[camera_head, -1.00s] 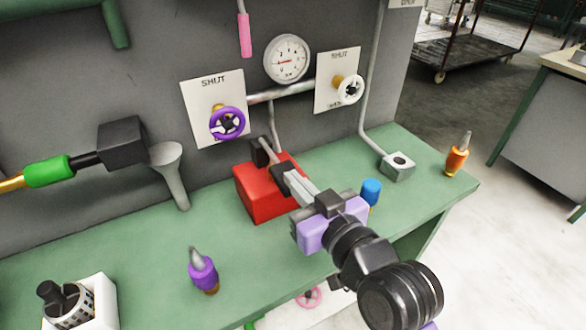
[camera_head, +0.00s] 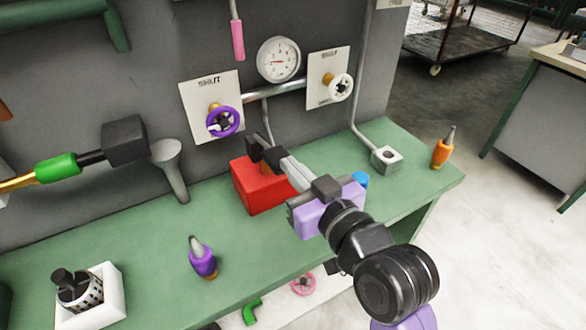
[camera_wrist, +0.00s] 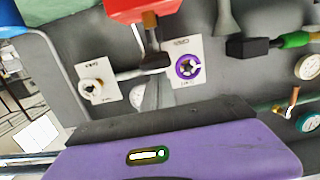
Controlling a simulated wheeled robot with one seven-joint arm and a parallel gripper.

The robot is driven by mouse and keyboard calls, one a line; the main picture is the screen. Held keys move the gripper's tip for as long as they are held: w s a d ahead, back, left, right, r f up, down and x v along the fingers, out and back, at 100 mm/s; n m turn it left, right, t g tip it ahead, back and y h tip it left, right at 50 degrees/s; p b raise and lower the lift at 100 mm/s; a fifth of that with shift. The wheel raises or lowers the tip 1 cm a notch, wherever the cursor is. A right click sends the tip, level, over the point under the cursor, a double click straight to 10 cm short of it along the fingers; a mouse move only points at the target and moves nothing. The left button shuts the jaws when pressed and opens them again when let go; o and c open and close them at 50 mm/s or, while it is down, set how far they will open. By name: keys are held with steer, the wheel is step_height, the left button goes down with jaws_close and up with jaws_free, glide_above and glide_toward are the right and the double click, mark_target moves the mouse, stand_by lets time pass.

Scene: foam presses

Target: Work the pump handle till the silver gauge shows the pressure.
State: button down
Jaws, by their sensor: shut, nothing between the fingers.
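The red pump (camera_head: 258,188) stands on the green bench against the grey panel. Its handle, a brown post with a dark grip, shows in the wrist view (camera_wrist: 152,48). The silver-rimmed gauge (camera_head: 279,60) hangs above it, its red needle pointing left; the exact reading is too small to tell. My gripper (camera_head: 276,158) is shut and empty, its tips over the pump by the dark handle end. Whether they touch the handle I cannot tell.
A grey funnel (camera_head: 169,165) is left.

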steer(key=f+b+v, duration=0.1)
steer(key=v, duration=0.8)
stand_by(1.5)
steer(key=w+a+r+g+h+p, duration=0.1)
steer(key=w+a+r+g+p, duration=0.1)
steer(key=r+p, duration=0.5)
step_height(320, 180, up, 2)
steer(key=shift+w+r+g+h, duration=0.15)
steer(key=shift+w+g+h, duration=0.25)
steer(key=shift+w, duration=0.2)
steer(key=shift+w, duration=0.1)
